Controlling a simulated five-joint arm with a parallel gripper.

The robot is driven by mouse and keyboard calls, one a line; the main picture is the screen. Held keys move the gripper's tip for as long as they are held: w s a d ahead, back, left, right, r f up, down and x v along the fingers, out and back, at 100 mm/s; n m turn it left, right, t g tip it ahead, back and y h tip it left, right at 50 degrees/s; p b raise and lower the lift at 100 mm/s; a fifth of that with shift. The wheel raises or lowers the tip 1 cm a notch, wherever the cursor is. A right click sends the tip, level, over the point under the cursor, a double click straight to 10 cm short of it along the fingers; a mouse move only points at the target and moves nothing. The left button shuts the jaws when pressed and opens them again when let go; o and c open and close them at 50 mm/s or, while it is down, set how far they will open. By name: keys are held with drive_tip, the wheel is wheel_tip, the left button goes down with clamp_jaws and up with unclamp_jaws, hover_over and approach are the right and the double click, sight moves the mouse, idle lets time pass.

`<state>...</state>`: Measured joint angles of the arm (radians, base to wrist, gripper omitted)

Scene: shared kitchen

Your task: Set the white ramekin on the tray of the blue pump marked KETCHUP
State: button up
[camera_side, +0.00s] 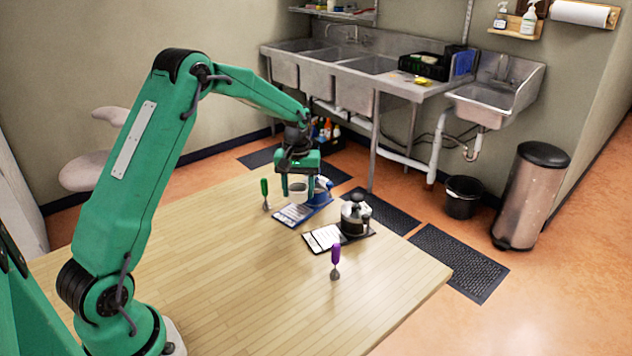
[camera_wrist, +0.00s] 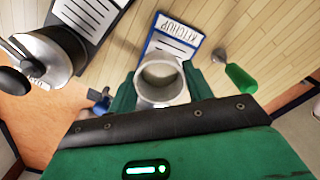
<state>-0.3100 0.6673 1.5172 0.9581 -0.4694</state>
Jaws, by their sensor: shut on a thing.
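My gripper (camera_side: 298,194) is shut on the white ramekin (camera_wrist: 160,82), one finger on each side, and the ramekin looks upright. The ramekin also shows between the fingers in the side view (camera_side: 297,188). The blue pump (camera_side: 323,186) stands just right of and behind it, and is mostly hidden by my gripper in the wrist view (camera_wrist: 98,100). Its blue-edged tray (camera_side: 290,215) has a white card reading KETCHUP (camera_wrist: 178,36). The ramekin is over or on this tray; I cannot tell whether its base touches.
A steel and black pump (camera_side: 354,216) on a dark tray with a white card (camera_side: 322,237) stands to the right. A green-handled tool (camera_side: 265,190) stands left of the blue tray, and a purple-handled one (camera_side: 336,258) nearer the front. The wooden table's front (camera_side: 220,290) is clear.

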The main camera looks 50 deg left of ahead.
sight(297, 211)
drive_tip(key=shift+w+a+f, duration=0.15)
drive_tip(key=shift+a+f, duration=0.25)
drive_tip(key=shift+a, duration=0.35)
drive_tip(key=shift+f, duration=0.1)
drive_tip(key=shift+f, duration=1.95)
drive_tip(key=shift+f, duration=0.1)
drive_tip(key=o, duration=1)
